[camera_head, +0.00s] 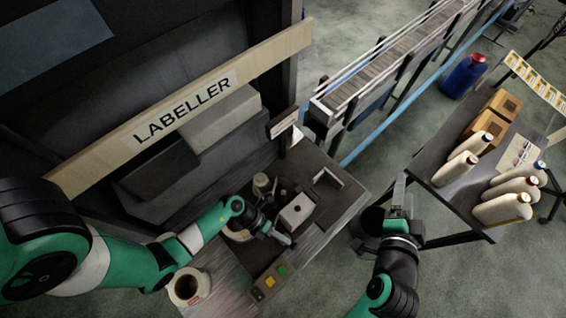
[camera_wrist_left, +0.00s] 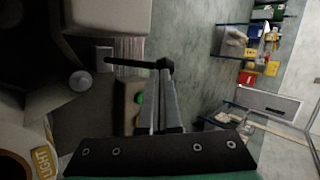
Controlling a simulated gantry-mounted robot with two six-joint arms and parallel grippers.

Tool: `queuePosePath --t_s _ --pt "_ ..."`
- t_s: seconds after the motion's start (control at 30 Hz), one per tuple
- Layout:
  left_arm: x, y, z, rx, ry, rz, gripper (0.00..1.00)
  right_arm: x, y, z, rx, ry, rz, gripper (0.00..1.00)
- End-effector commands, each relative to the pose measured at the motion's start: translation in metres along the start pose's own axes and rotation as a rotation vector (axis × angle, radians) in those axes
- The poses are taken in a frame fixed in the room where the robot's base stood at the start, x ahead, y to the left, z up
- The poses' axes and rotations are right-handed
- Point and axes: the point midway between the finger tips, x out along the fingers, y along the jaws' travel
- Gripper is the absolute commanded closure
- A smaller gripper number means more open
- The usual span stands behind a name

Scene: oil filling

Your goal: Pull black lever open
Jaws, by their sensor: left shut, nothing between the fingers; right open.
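The black lever (camera_wrist_left: 130,63) shows in the left wrist view as a thin dark bar running sideways from the machine. My left gripper (camera_head: 287,239) is over the front of the labeller bench in the head view. Its fingers (camera_wrist_left: 165,80) are together and empty, with their tips at or very near the lever's right end. I cannot tell whether they touch it. In the head view the lever is hard to make out beside the gripper. My right gripper (camera_head: 398,192) is open and empty, right of the bench.
A grey block-like fixture (camera_head: 297,210) and a button box (camera_head: 270,282) sit close to my left gripper. A round container (camera_head: 188,288) stands at the bench front. A conveyor (camera_head: 400,60) runs behind.

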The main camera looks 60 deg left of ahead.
Motion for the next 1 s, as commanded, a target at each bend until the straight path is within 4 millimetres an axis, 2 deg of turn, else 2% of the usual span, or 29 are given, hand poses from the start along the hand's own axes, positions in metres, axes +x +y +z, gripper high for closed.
queuePosePath --t_s 0.03,0.1,0.17,0.2,0.27,0.3,0.37,0.4,0.5,0.6,0.63,0.73,1.0 --pt "0.000 0.000 0.000 0.000 0.000 0.000 1.00 -0.014 -0.020 -0.051 -0.074 0.108 -0.030 0.34" --pt "0.000 0.000 0.000 0.000 0.000 0.000 1.00 -0.042 -0.045 -0.114 -0.184 0.255 -0.055 0.34" --pt "0.000 0.000 0.000 0.000 0.000 0.000 1.00 -0.073 -0.066 -0.165 -0.279 0.386 -0.067 0.34" --pt "0.000 0.000 0.000 0.000 0.000 0.000 1.00 -0.097 -0.080 -0.196 -0.343 0.476 -0.069 0.34" --pt "0.000 0.000 0.000 0.000 0.000 0.000 1.00 -0.138 -0.101 -0.239 -0.438 0.613 -0.064 0.34" --pt "0.000 0.000 0.000 0.000 0.000 0.000 1.00 -0.167 -0.114 -0.264 -0.502 0.705 -0.055 0.34" --pt "0.000 0.000 0.000 0.000 0.000 0.000 1.00 -0.213 -0.132 -0.294 -0.590 0.839 -0.034 0.34" --pt "0.000 0.000 0.000 0.000 0.000 0.000 1.00 -0.243 -0.143 -0.309 -0.643 0.922 -0.018 0.34" --pt "0.000 0.000 0.000 0.000 0.000 0.000 1.00 -0.309 -0.165 -0.333 -0.753 1.097 0.030 0.34" --pt "0.000 0.000 0.000 0.000 0.000 0.000 1.00 -0.353 -0.178 -0.342 -0.821 1.213 0.069 0.34" --pt "0.000 0.000 0.000 0.000 0.000 0.000 1.00 -0.361 -0.181 -0.343 -0.835 1.236 0.078 0.34" --pt "0.000 0.000 0.000 0.000 0.000 0.000 1.00 -0.376 -0.185 -0.344 -0.858 1.276 0.092 0.34" --pt "0.002 -0.006 -0.002 -0.001 0.002 0.001 1.00 -0.382 -0.196 -0.354 -0.859 1.279 0.093 0.34"
